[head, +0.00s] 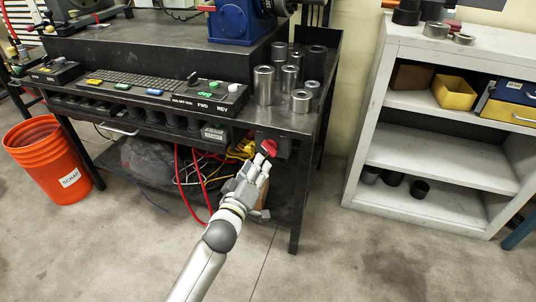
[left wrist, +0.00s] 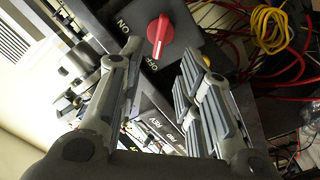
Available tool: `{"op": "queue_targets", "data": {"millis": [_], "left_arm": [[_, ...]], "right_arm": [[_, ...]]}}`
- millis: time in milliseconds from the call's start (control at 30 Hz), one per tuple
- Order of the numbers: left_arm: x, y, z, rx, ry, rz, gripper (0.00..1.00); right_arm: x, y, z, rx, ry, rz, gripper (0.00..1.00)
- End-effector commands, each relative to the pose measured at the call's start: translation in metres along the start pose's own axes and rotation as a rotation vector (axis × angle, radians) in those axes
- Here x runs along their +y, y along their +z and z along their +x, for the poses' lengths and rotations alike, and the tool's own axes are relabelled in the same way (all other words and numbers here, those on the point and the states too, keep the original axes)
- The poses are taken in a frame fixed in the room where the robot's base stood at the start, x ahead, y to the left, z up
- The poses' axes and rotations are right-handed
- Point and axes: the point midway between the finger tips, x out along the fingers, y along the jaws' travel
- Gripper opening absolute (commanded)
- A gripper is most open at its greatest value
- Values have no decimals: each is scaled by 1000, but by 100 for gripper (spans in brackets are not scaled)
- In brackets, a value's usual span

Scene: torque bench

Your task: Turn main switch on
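The main switch is a red rotary knob (head: 269,146) on a dark box under the front right edge of the bench. In the left wrist view the red knob (left wrist: 160,33) shows with ON and OFF labels, and one end of its handle points toward OFF. My left gripper (head: 261,163) is just in front of and below the knob in the head view. In the left wrist view my left gripper (left wrist: 162,58) is open, with its fingers apart and nothing between the pads. The knob appears beyond the fingertips; I cannot tell if they touch. My right gripper is not in view.
The black bench (head: 140,124) carries a button panel (head: 197,103) and several metal cylinders (head: 264,85) near the knob. Red and yellow cables (head: 190,173) hang below. An orange bucket (head: 47,160) stands at left, a grey shelf (head: 440,155) at right. The floor between is clear.

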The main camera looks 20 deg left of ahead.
Motion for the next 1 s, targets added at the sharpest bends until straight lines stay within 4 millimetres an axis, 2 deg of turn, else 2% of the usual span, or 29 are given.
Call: {"op": "queue_targets", "data": {"millis": [200,433,600,867,900,1000], "left_arm": [[0,1,41,0,2,1,32],[-1,2,70,-2,0,1,32],[-1,1,79,-2,-1,1,32],[-1,1,80,-3,-2,0,32],[-1,1,80,-3,-2,0,31],[-1,1,80,-3,-2,0,18]], "right_arm": [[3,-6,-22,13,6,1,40],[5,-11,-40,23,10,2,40],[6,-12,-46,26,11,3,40],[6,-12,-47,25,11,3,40],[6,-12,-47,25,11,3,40],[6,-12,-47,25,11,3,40]]}}
